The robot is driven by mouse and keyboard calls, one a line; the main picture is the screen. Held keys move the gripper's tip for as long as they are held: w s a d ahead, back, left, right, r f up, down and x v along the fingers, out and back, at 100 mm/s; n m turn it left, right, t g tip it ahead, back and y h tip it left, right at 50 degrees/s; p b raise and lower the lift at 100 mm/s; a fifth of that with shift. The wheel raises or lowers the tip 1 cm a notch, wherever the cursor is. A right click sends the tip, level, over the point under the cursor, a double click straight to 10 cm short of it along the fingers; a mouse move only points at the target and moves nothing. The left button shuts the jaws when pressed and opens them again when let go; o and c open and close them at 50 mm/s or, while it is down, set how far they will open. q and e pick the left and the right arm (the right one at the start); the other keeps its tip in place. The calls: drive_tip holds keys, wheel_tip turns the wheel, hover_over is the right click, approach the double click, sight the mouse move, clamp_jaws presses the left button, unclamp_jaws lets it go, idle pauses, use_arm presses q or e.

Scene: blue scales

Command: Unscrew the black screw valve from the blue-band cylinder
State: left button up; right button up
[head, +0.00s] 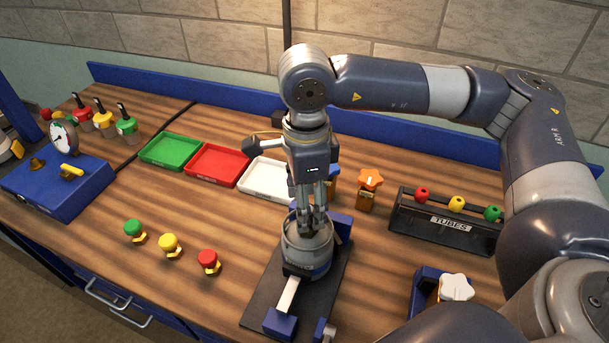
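The black screw valve cannot be made out; the fingers cover the place on top of the cylinder. Whether the fingers are shut on something cannot be told. My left gripper is not in view.
Green, red and white trays (266,182) lie behind the cylinder. Green, yellow and red knobs (168,243) stand to its left. An orange-knobbed valve (369,180) and a black tube rack (447,222) are to its right. A blue gauge box (62,186) sits far left.

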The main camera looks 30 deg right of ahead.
sight(311, 233)
wheel_tip(311, 233, down, 3)
drive_tip(key=shift+a+f+p, duration=0.1)
drive_tip(key=shift+p, duration=0.25)
drive_tip(key=shift+f, duration=0.25)
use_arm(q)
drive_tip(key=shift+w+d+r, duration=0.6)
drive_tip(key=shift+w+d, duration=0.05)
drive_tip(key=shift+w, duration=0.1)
